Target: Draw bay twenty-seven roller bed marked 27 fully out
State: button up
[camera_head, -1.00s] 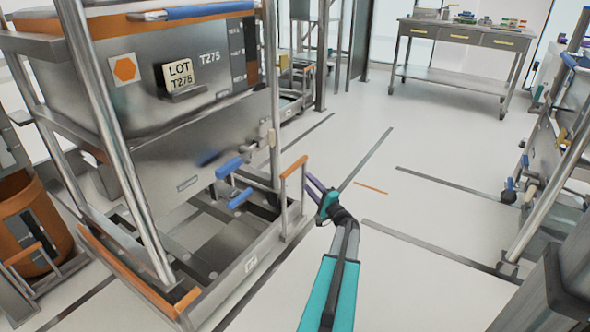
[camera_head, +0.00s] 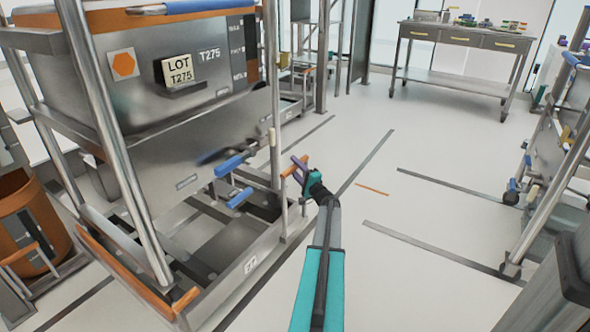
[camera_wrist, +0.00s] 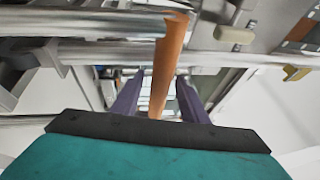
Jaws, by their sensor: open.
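The roller bed (camera_head: 236,283) is a low steel frame under the bin at left. Its small white front label looks like 27 but is hard to read. An upright orange-topped handle (camera_head: 295,166) stands at its right corner. My gripper (camera_head: 299,168) is at this handle, its purple fingers open. In the wrist view, the orange handle bar (camera_wrist: 170,60) runs lengthwise between the two open fingers (camera_wrist: 158,98). I cannot tell whether either finger touches it.
Open floor (camera_head: 400,225) lies to the right. A post and another rack (camera_head: 548,190) stand at far right. A workbench (camera_head: 462,60) is at the back.

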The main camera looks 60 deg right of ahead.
grip_shut()
jog(key=shift+a, duration=0.15)
jog(key=shift+a+f, duration=0.1)
